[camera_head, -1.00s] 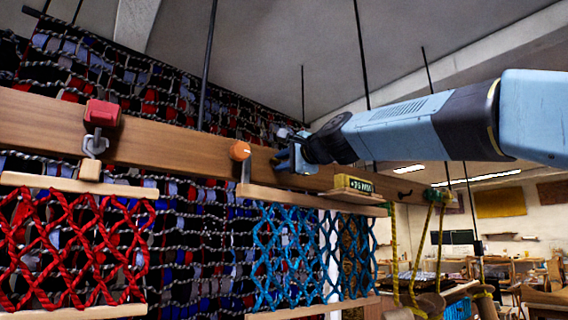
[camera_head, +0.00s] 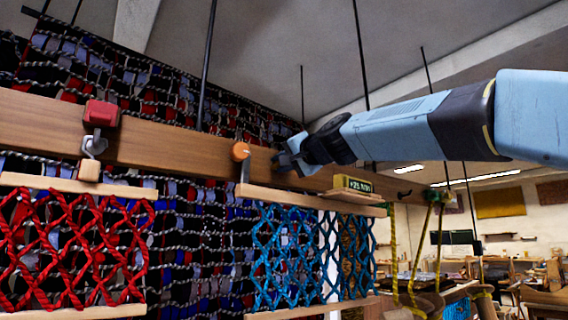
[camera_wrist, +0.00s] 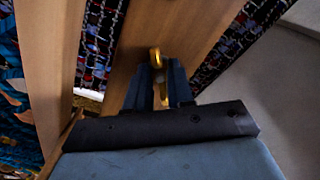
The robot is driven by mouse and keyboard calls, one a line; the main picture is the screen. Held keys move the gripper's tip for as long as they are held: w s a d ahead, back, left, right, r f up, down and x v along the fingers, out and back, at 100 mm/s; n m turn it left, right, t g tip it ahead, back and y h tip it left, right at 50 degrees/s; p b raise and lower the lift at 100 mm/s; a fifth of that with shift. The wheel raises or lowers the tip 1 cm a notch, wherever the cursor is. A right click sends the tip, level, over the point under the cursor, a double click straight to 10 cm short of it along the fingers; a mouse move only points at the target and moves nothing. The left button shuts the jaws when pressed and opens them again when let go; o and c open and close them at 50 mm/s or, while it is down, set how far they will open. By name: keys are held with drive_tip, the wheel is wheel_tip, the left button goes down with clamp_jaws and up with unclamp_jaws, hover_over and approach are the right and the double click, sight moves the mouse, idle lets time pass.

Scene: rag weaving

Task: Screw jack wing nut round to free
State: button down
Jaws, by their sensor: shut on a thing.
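A brass wing nut (camera_wrist: 155,58) shows in the wrist view against a wooden beam (camera_wrist: 165,30). My gripper (camera_wrist: 158,82) has its two dark fingers closed around the nut's near part; the nut's far end sticks out beyond the fingertips. In the head view my gripper (camera_head: 283,163) reaches in from the right to the front face of the long beam (camera_head: 180,147). It is just right of an orange knob (camera_head: 240,151). The nut is hidden there by the gripper. Any screw behind the nut is hidden too.
A red clamp (camera_head: 101,113) with a grey metal piece (camera_head: 94,145) sits on the beam at left. A red rope net (camera_head: 75,245) and blue net (camera_head: 290,255) hang below. A lettered block (camera_head: 353,184) rests on a ledge. Yellow ropes (camera_head: 418,255) hang at right.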

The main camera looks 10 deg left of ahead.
drive_tip(key=n, duration=0.7)
drive_tip(key=shift+w+f, duration=0.1)
drive_tip(key=shift+f, duration=0.2)
drive_tip(key=n, duration=0.6)
drive_tip(key=shift+n, duration=0.4)
drive_tip(key=n, duration=1.3)
drive_tip(key=shift+a, duration=0.1)
drive_tip(key=c, duration=1.2)
unclamp_jaws()
drive_tip(key=shift+o, duration=1.1)
drive_tip(key=shift+r, duration=0.2)
drive_tip(key=shift+d, duration=0.2)
